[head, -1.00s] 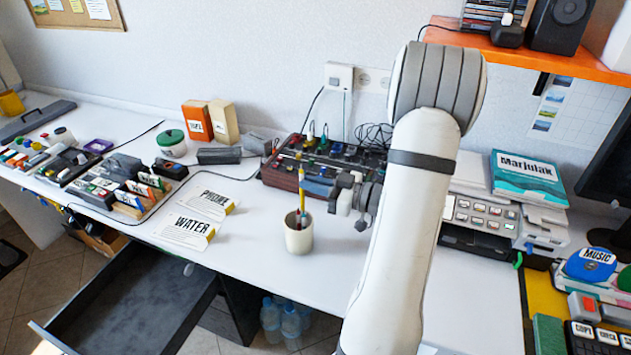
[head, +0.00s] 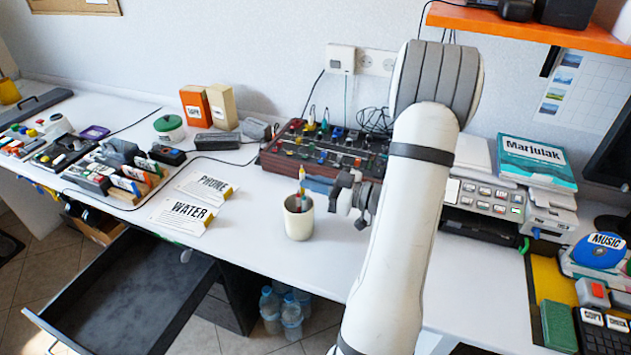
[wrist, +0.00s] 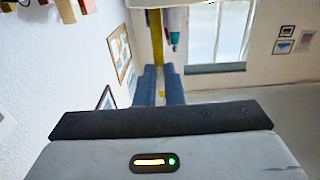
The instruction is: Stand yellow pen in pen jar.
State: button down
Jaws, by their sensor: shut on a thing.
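The pen jar (head: 299,220) is a small cream cup standing upright near the desk's front edge in the head view. My gripper (head: 306,185) is just above its rim, reaching in from the right, with blue fingers. The yellow pen (head: 302,172) is upright between the fingers, its top showing above them and its lower part hidden at the jar.
PHONE (head: 207,187) and WATER (head: 185,213) cards lie left of the jar. A dark red device with knobs (head: 320,150) is behind it, and an open drawer (head: 130,290) is below at left. The desk around the jar is clear.

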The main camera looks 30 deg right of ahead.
jog(key=c, duration=1.5)
grip_release()
jog(key=shift+o, duration=0.2)
jog(key=v, duration=0.7)
jog(key=shift+s+d, duration=0.2)
jog(key=shift+s, duration=0.1)
jog(key=w+a+r+m+g+h+p, duration=0.2)
jog(key=w+r+m+g+h+p, duration=0.15)
jog(key=w+r+h, duration=0.8)
jog(key=s+a+m+g+p, duration=0.2)
jog(key=s+a+g, duration=0.6)
jog(key=s+a, duration=1.1)
jog(key=s+m, duration=0.2)
jog(key=s, duration=0.1)
jog(key=shift+s+a+r+p, duration=0.3)
jog(key=shift+s+a+r, duration=0.05)
jog(key=shift+r, duration=0.05)
